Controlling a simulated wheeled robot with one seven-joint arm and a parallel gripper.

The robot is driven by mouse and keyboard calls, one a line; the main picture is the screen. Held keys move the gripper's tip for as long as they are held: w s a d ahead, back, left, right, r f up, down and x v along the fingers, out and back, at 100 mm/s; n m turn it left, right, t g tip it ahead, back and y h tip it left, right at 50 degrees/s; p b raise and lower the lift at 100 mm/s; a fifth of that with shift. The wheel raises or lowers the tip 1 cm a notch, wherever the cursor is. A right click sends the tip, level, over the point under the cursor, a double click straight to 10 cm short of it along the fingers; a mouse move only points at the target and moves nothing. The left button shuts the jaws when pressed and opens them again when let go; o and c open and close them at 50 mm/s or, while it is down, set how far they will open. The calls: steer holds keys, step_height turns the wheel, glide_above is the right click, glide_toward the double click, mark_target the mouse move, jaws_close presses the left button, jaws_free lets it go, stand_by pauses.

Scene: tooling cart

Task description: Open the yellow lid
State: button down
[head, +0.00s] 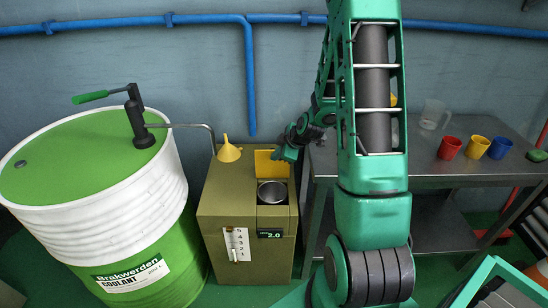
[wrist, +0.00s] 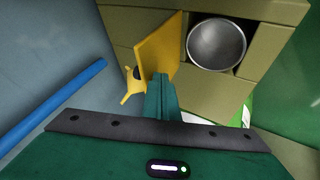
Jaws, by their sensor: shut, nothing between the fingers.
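The yellow lid (head: 270,162) stands raised at the back edge of the opening in the olive box (head: 222,195). In the wrist view the lid (wrist: 160,45) is tilted up beside the opening, with a round metal bowl (wrist: 216,45) uncovered in it. The bowl also shows in the head view (head: 272,192). My gripper (head: 285,153) is just behind the lid's right side in the head view. In the wrist view its shut fingers (wrist: 160,82) are at the lid's lower edge, holding nothing. I cannot tell whether they touch the lid.
A yellow funnel (head: 229,152) sits on the box's top left. A green and white coolant drum (head: 95,215) with a crank pump stands to the left. A metal table (head: 380,169) with red, yellow and blue cups is at the right. A blue pipe (head: 250,80) runs along the wall.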

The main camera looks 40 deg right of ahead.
steer(key=w+d, duration=0.2)
steer(key=w, duration=0.1)
steer(key=shift+w+d+r, duration=0.2)
steer(key=v, duration=1.2)
steer(key=shift+w+a+r, duration=0.3)
steer(key=s+a+r+m+g, duration=0.2)
steer(key=s+m, duration=0.3)
steer(key=s, duration=0.6)
steer(key=s+a+r+m+g, duration=0.3)
steer(key=s+a+m, duration=0.1)
steer(key=s, duration=0.7)
steer(key=s+a+r+m+g, duration=0.2)
steer(key=s+m, duration=0.5)
steer(key=s, duration=0.4)
steer(key=shift+s+a+r+g, duration=0.35)
steer(key=shift+a+r, duration=0.2)
steer(key=shift+r, duration=0.3)
